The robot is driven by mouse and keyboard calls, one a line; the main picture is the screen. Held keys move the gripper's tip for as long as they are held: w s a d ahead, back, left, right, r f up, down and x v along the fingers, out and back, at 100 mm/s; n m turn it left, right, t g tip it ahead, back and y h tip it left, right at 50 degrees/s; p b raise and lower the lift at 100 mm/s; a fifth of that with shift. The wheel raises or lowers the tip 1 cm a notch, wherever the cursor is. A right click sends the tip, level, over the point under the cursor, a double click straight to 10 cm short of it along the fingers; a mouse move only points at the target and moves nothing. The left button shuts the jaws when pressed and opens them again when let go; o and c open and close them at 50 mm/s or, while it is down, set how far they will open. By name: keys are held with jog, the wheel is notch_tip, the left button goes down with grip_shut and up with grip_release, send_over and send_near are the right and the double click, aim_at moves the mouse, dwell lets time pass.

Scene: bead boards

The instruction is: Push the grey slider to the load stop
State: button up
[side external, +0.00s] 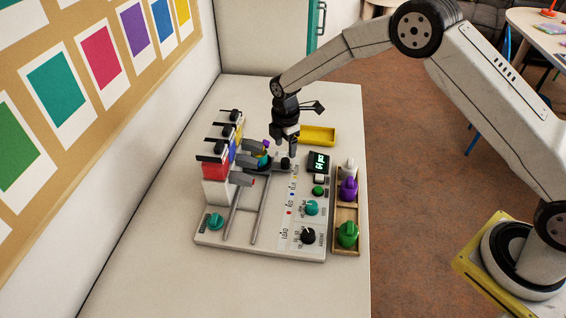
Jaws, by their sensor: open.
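The slider (256,166) looks like a dark grey carriage on two rails, towards the far end of the bead board (235,243). Something teal, yellow and purple stands on it. A dark knob (286,162) is at its right side. My gripper (286,150) points down just above this knob. It is open, and I see nothing between its fingers. I cannot tell whether it touches the knob. The load label (284,236) is printed near the board's near end, right of the rails. The near stretch of the rails (258,217) is bare.
Bead dispensers (215,168) in red, white, blue and yellow stand along the left of the rails. A small display (319,163) and dials (308,236) are on the right. A wooden tray (346,215) holds purple and green pieces. A yellow tray (318,135) lies behind.

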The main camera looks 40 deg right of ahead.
aim_at(285, 160)
jog(key=shift+f, duration=2.8)
grip_shut()
